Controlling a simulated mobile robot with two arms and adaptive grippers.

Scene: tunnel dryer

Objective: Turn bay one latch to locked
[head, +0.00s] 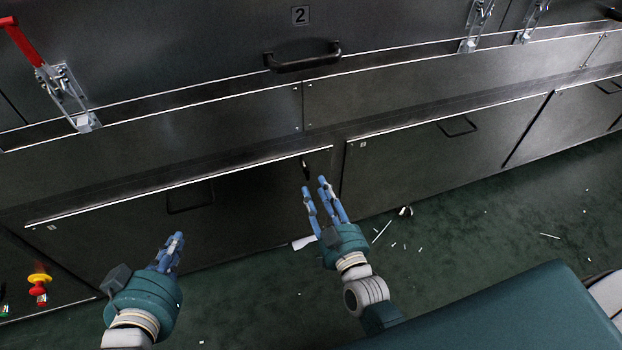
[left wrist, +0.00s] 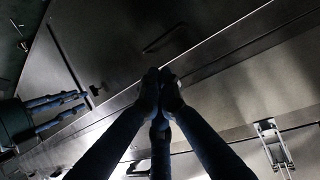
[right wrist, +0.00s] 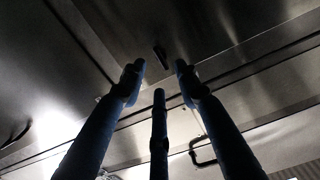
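A small dark turn latch (head: 305,168) sits near the upper right corner of the lower left panel (head: 120,222). It also shows in the right wrist view (right wrist: 161,55), standing out from the metal ahead of the fingers. The panel's label is too small to read. My right gripper (head: 316,187) is open and empty, just below the latch in the head view, with its fingers pointing up at it. A gap shows between fingers and latch in the right wrist view. My left gripper (head: 175,241) is shut and empty, in front of the same panel.
A dark bar handle (head: 303,57) is under a "2" plate (head: 300,15). A red-handled toggle clamp (head: 66,94) is at upper left. Another lower panel (head: 440,150) lies to the right. A red and yellow knob (head: 39,284) is at lower left. Debris litters the green floor (head: 470,240).

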